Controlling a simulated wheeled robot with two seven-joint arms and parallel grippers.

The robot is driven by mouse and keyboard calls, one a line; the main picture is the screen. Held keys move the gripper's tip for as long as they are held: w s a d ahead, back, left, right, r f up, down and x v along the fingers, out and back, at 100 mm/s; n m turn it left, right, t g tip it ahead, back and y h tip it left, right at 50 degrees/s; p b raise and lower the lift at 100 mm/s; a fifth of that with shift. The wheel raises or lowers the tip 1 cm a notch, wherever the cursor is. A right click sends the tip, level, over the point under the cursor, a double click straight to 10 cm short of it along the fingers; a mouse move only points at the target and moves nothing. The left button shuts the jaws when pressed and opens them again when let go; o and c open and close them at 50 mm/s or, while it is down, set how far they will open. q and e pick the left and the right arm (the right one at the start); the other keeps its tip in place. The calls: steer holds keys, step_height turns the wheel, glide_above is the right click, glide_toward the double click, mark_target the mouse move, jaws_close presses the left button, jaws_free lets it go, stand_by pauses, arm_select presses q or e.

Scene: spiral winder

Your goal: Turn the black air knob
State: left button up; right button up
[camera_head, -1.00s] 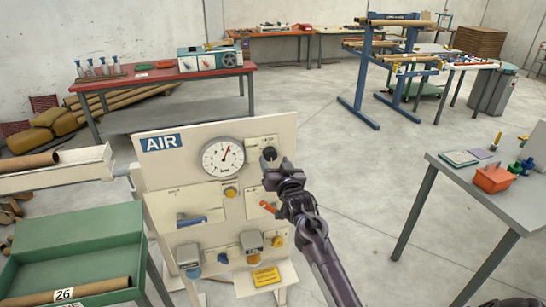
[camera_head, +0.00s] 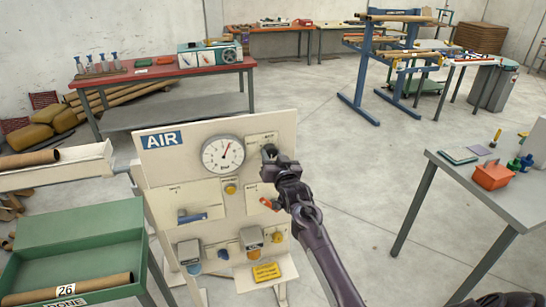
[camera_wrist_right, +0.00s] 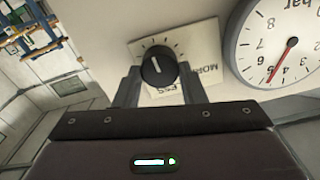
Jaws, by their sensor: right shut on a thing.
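The black air knob (camera_wrist_right: 158,65) sits on a cream label plate with a tick scale in the right wrist view. Its white pointer line is visible. In the head view the knob (camera_head: 268,151) is at the upper right of the AIR panel (camera_head: 215,128), partly covered by my right gripper (camera_head: 275,160). In the right wrist view the fingers of my right gripper (camera_wrist_right: 160,88) stand on either side of the knob, shut on it. The round pressure gauge (camera_head: 223,156) is left of the knob; its needle also shows in the right wrist view (camera_wrist_right: 283,60). My left gripper is not in view.
Below the knob, the panel carries a red-tipped lever (camera_head: 270,204), a blue-handled valve (camera_head: 192,216) and regulators. A green tray (camera_head: 80,235) stands at left. A grey table (camera_head: 480,205) stands at right, with open floor between it and the panel.

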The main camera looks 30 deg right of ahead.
steer(key=shift+m, duration=0.3)
steer(key=m, duration=0.3)
steer(key=shift+m+b, duration=0.3)
steer(key=shift+m, duration=2.5)
steer(key=shift+d, duration=0.1)
steer(key=o, duration=1)
steer(key=shift+f, duration=0.1)
